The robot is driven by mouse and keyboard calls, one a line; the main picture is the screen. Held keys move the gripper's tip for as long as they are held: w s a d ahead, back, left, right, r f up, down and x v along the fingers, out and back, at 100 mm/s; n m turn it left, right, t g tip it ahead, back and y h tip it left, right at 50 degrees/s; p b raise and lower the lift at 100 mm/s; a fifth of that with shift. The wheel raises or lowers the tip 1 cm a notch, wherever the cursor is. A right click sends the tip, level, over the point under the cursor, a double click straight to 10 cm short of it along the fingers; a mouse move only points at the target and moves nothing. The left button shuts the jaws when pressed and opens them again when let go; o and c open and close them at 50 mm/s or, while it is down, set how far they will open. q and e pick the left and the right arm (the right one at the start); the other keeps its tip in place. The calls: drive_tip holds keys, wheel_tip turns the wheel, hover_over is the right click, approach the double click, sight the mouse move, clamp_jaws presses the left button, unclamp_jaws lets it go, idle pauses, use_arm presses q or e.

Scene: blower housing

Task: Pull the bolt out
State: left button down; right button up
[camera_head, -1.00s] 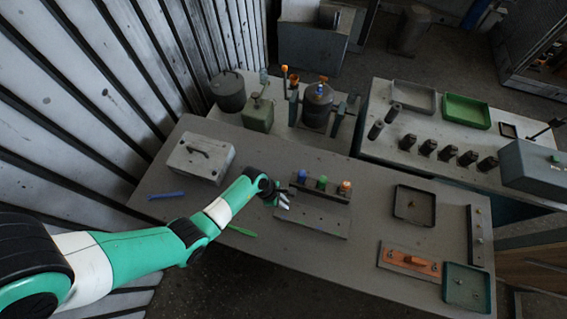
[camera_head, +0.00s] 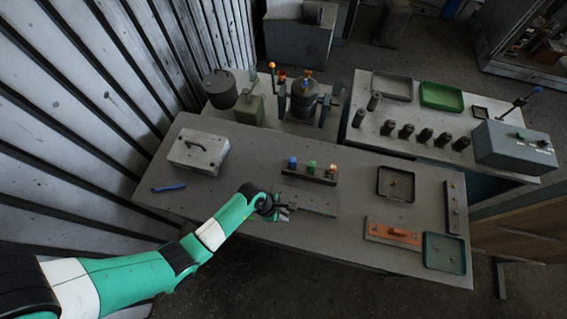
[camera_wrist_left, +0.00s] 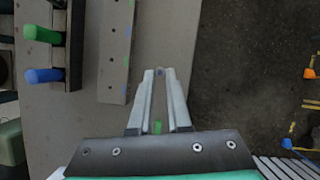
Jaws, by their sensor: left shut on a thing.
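My left gripper (camera_head: 284,211) is over the front part of the workbench, beside the flat strip with small holes (camera_head: 308,202). In the left wrist view its two fingers (camera_wrist_left: 159,72) are nearly together at the tips, with a small grey piece (camera_wrist_left: 160,72) between them; I cannot tell whether it is the bolt. The rack (camera_head: 308,176) behind the strip holds upright pins with blue (camera_head: 292,161), green (camera_head: 312,165) and orange (camera_head: 332,169) tops. The left wrist view shows the blue (camera_wrist_left: 45,75) and green (camera_wrist_left: 42,34) pins. My right gripper is out of view.
A light grey box (camera_head: 198,152) and a blue tool (camera_head: 169,187) lie at the left. A dark tray (camera_head: 396,183), an orange block on a plate (camera_head: 393,234) and a teal tray (camera_head: 444,253) lie at the right. A green object (camera_wrist_left: 157,127) shows between my fingers, below them.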

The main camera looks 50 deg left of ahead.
use_arm(q)
wheel_tip(320, 180, up, 5)
idle(0.4)
